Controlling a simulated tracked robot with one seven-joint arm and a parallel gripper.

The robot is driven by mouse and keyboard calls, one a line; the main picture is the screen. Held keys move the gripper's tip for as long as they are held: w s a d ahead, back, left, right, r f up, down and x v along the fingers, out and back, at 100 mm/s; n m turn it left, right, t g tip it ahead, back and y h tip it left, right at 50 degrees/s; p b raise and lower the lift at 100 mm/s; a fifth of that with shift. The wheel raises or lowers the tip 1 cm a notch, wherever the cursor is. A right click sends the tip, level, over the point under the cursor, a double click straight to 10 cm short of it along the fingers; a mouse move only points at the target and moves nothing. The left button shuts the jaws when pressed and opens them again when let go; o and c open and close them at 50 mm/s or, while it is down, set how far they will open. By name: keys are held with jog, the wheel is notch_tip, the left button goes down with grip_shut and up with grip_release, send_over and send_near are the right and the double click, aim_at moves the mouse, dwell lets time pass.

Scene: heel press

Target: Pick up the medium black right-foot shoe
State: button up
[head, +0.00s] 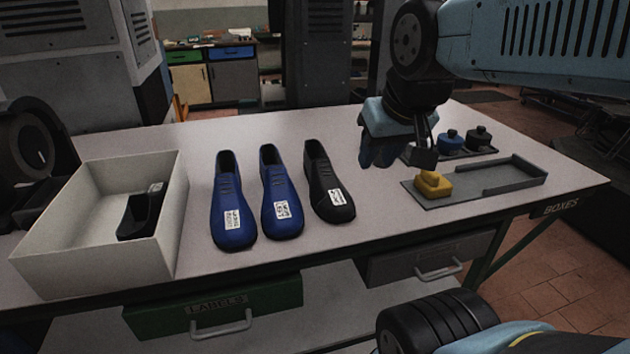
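One black shoe (322,178) lies on the white table, toe toward me, with a white label (337,197) on its toe. It is the rightmost of three shoes in a row. The label is too small to read, so I cannot tell its size or foot. My gripper (379,153) hangs above the table to the right of the black shoe and apart from it.
Two blue labelled shoes, one at left (233,205) and one in the middle (280,195), lie beside the black one. A white open box (90,262) at left holds a black piece (140,215). A grey tray (470,196) with a yellow block (433,184) and two dark knobbed pieces stand at right.

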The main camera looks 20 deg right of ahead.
jog(key=g, duration=0.6)
send_over(329, 160)
jog(key=w, duration=0.4)
notch_tip(329, 160, down, 3)
jog(key=f, duration=0.5)
jog(key=d+f, duration=0.1)
jog(key=f, duration=0.2)
jog(key=shift+f, duration=0.15)
jog(key=shift+w+d+f, duration=0.1)
jog(key=shift+d+f, duration=0.05)
jog(key=shift+f, duration=1.2)
jog(key=shift+d+f, duration=0.15)
jog(key=shift+f, duration=1.15)
jog(key=shift+c, duration=0.5)
grip_shut()
